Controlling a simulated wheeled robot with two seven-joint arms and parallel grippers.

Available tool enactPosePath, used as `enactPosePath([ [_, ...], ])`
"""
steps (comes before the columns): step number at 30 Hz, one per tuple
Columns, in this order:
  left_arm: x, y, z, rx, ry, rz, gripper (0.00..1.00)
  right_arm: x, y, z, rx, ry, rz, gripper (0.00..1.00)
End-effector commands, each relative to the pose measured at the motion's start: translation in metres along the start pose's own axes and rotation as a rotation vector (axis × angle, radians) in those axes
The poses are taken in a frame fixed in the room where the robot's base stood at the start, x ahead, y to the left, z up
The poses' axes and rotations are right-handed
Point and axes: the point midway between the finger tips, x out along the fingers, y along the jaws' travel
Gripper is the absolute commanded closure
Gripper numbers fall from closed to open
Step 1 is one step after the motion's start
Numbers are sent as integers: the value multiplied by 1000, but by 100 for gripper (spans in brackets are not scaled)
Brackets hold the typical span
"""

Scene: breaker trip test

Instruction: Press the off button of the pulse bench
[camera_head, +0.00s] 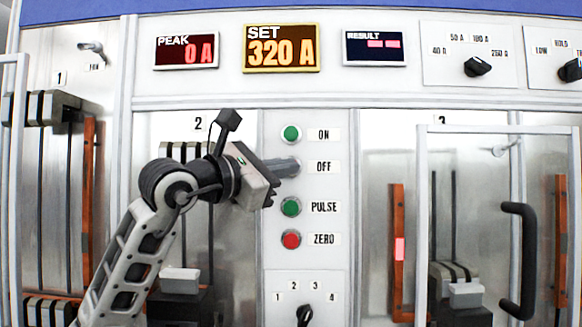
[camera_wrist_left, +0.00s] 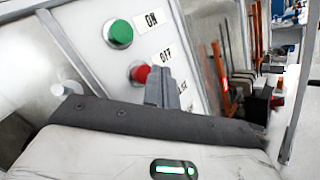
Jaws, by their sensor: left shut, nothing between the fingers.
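The OFF label (camera_head: 323,167) sits in the button column of the pulse bench panel. In the head view my left gripper (camera_head: 294,167) points right at the OFF row and hides the button there. The gripper is shut and empty. In the left wrist view the red off button (camera_wrist_left: 140,72) shows beside the OFF label, just left of the shut fingers (camera_wrist_left: 165,88). The fingertips are at or very near the button; I cannot tell whether they touch it. My right gripper is not in view.
The green ON button (camera_head: 291,134) is above, the green PULSE button (camera_head: 290,207) and red ZERO button (camera_head: 290,239) below. A selector knob (camera_head: 304,314) sits lower. Displays read PEAK 0 A (camera_head: 187,51) and SET 320 A (camera_head: 281,48). A door with a black handle (camera_head: 519,260) is at right.

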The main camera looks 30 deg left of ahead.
Motion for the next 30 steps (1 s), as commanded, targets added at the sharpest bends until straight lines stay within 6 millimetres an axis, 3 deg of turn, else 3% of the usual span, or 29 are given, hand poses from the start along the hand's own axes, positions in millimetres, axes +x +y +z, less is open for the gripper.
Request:
enactPosePath([
  [30,7,5,-5,0,0,0,100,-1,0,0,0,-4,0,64],
])
